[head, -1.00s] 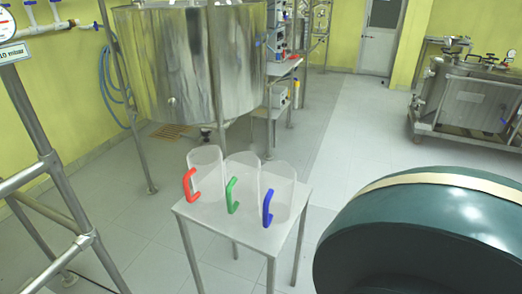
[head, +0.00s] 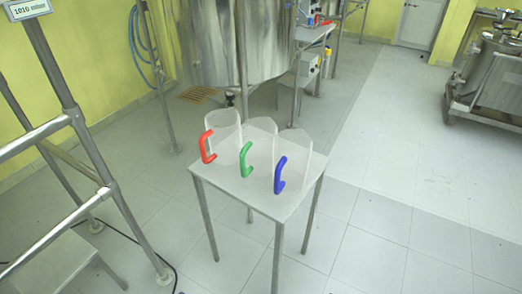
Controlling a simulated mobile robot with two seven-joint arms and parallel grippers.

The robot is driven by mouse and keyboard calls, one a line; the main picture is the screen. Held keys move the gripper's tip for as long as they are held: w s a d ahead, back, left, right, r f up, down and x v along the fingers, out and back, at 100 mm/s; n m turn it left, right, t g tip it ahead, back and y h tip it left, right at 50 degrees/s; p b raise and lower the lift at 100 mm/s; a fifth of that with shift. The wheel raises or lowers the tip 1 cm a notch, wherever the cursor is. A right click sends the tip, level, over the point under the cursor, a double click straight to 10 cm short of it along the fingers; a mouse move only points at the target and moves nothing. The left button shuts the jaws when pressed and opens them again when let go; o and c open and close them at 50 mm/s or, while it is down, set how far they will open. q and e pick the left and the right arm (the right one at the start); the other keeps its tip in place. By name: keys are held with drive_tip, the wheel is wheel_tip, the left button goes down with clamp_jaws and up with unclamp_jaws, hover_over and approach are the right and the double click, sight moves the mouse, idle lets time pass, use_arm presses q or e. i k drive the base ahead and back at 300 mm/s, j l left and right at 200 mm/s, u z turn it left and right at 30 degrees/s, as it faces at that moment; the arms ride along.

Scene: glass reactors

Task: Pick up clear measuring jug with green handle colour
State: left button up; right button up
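The clear measuring jug with the green handle (head: 262,139) stands upright in the middle of a small metal table (head: 238,200) in the head view. Its green handle (head: 245,160) faces toward me. A clear jug with a red handle (head: 223,130) stands to its left, and a clear jug with a blue handle (head: 301,162) stands to its right. The jugs stand close together, and whether they touch is hard to tell. Neither of my grippers is in view.
A large steel tank (head: 235,45) stands behind the table. A metal pipe frame (head: 75,130) is at the left, with a dark cable on the floor beside it. Another steel vessel (head: 490,75) stands at the far right. The tiled floor (head: 410,190) right of the table is clear.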

sight(257, 135)
drive_tip(key=i+j+z, duration=0.15)
drive_tip(key=j+z, duration=0.15)
drive_tip(key=i+j+z, duration=0.1)
drive_tip(key=j+z, duration=0.2)
drive_tip(key=i+j+z, duration=0.1)
drive_tip(key=j+z, duration=0.25)
